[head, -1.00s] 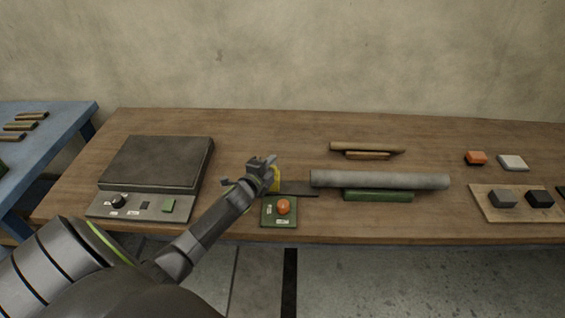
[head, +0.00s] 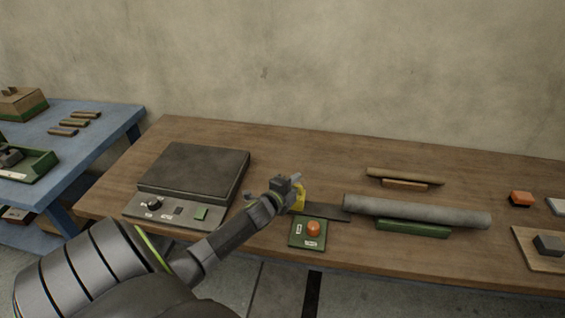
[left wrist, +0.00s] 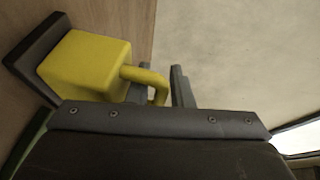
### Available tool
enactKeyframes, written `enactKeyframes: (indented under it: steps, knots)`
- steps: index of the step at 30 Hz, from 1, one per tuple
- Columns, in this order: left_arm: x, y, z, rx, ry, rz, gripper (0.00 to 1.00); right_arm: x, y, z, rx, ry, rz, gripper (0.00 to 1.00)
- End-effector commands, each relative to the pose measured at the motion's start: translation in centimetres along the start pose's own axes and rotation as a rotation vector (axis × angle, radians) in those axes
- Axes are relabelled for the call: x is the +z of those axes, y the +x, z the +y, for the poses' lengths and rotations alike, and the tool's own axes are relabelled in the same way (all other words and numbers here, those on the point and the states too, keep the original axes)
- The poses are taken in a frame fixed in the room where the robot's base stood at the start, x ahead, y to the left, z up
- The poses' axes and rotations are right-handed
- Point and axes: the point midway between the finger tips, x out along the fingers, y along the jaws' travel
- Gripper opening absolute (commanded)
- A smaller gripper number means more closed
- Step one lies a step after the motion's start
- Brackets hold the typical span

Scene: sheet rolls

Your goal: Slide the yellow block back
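The yellow block (head: 300,200), with a yellow loop handle, stands at the left end of a dark flat strip (head: 328,212) on the wooden table. In the left wrist view, the block (left wrist: 85,62) fills the upper left, with its handle pointing toward my gripper. My left gripper (head: 291,183) is at the block and partly hides it in the head view. My right gripper is not in view.
A green box with an orange button (head: 313,228) sits just in front of the block. A grey roll (head: 415,212) lies to the right by a green support (head: 412,229). A dark-topped machine (head: 195,170) stands left. Wooden sticks (head: 405,178) lie behind the roll.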

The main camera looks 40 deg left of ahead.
Motion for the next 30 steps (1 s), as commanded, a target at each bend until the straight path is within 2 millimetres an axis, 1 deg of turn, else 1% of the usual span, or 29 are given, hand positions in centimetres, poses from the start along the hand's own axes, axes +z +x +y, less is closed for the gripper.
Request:
enactKeyframes:
  steps: [5,8,17,24,30]
  knots:
    - [0.1,-1.8,0.2,0.0,0.001,0.001,0.2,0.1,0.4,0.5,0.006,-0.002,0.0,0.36]
    - [0.1,-3.3,0.2,0.001,0.003,0.001,0.2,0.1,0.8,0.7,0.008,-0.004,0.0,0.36]
    - [0.1,-8.4,0.3,0.001,0.002,0.001,0.2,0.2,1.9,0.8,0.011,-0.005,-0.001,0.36]
    - [0.2,-12.8,0.3,0.003,0.003,0.0,0.2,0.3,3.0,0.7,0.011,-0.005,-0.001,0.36]
    - [0.2,-15.7,0.2,0.002,0.003,-0.001,0.2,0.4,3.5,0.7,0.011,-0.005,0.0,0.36]
